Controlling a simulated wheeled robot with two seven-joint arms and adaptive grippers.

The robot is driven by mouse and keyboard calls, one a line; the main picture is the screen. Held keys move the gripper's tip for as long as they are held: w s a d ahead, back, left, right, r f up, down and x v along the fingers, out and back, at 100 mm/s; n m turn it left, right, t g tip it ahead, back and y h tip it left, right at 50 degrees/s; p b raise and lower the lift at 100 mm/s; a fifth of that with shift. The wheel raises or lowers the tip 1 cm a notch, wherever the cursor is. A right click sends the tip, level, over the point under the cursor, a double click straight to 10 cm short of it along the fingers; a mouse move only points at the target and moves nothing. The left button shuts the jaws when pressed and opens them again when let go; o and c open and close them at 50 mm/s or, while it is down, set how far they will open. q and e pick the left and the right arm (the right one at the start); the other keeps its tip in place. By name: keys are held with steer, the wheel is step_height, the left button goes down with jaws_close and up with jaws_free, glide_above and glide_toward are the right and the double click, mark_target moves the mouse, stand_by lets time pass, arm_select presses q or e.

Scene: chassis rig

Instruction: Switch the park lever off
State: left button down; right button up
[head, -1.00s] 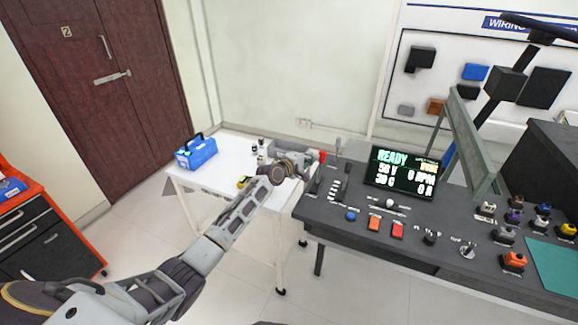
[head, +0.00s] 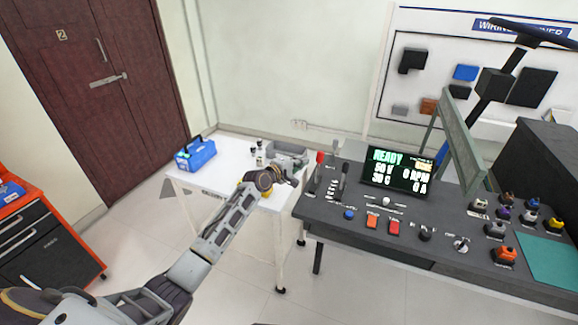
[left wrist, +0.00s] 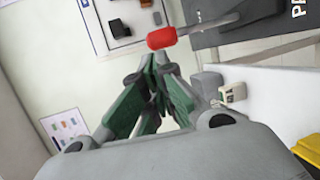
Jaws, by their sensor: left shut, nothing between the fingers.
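A lever with a red grip (head: 320,158) stands upright at the left end of the dark console; I take it as the park lever. In the left wrist view the red grip (left wrist: 162,38) and its grey shaft show just beyond my fingertips, apart from them. My left gripper (head: 298,176) is just left of this lever, over the edge between white table and console. In the left wrist view its green-padded fingers (left wrist: 150,72) are closed together, with nothing held. The lever's label is too small or cut off to read. My right gripper is not in view.
A black lever (head: 344,170) stands close to the right of the red one. The console (head: 400,215) also bears a lit screen (head: 397,170), buttons and knobs. The white table (head: 225,180) at left holds a blue toolbox (head: 196,154), small bottles and a grey tray (head: 288,153).

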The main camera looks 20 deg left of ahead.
arm_select(q)
steer(key=v, duration=0.6)
steer(key=shift+s+r, duration=0.25)
steer(key=shift+r, duration=0.1)
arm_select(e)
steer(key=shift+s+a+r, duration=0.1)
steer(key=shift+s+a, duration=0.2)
arm_select(q)
steer(key=shift+a, duration=0.1)
